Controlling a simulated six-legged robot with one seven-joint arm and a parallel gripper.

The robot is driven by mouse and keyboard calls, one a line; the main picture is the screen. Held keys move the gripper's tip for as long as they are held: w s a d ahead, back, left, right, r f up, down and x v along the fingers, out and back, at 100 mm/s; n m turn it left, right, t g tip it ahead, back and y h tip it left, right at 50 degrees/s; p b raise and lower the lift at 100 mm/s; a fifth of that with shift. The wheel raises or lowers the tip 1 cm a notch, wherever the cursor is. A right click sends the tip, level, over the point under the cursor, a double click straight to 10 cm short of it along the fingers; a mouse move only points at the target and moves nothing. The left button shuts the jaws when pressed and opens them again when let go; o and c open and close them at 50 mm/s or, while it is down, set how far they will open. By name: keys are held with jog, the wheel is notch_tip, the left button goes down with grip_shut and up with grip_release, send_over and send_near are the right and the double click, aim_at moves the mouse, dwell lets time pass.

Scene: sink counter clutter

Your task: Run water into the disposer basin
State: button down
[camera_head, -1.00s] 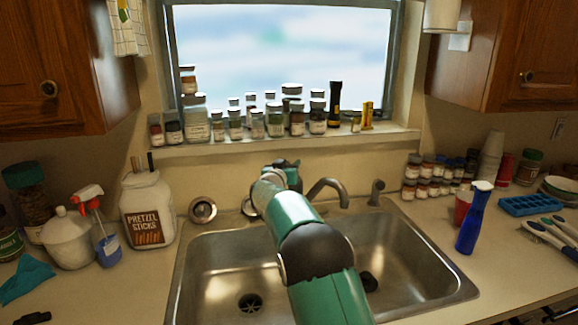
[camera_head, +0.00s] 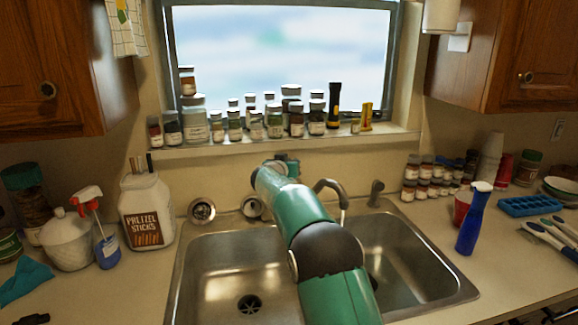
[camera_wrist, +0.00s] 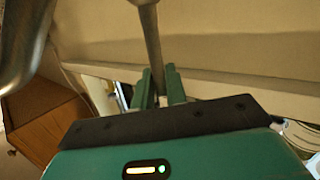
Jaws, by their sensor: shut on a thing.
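The faucet spout (camera_head: 328,187) curves out behind the double sink, with its tip over the right basin. A thin stream of water (camera_head: 344,204) falls from its tip into the right basin (camera_head: 410,262), which has a dark drain, mostly hidden by my arm. My gripper (camera_head: 284,166) is behind the sink, left of the spout, largely hidden by my arm. In the wrist view, my gripper (camera_wrist: 159,88) is shut on a slim metal faucet lever (camera_wrist: 152,40).
Two round metal sink pieces (camera_head: 202,210) stand behind the left basin. A pretzel jar (camera_head: 146,212) and spray bottle (camera_head: 106,243) are on the left counter. A blue bottle (camera_head: 474,218) and blue tray (camera_head: 529,206) are on the right. Several spice jars line the window sill.

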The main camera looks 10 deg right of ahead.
jog(key=shift+w+d+r+g+y, duration=0.25)
jog(key=shift+w+d+g+y, duration=0.15)
jog(key=shift+w+g+y, duration=0.2)
jog(key=shift+w+d+r+g+y, duration=0.25)
jog(key=shift+w+d+g+y, duration=0.2)
jog(key=shift+g, duration=0.25)
jog(key=c, duration=1.4)
grip_release()
jog(key=shift+s, duration=0.1)
jog(key=v, duration=1.3)
jog(key=shift+s+a, duration=0.3)
jog(key=shift+r, duration=0.15)
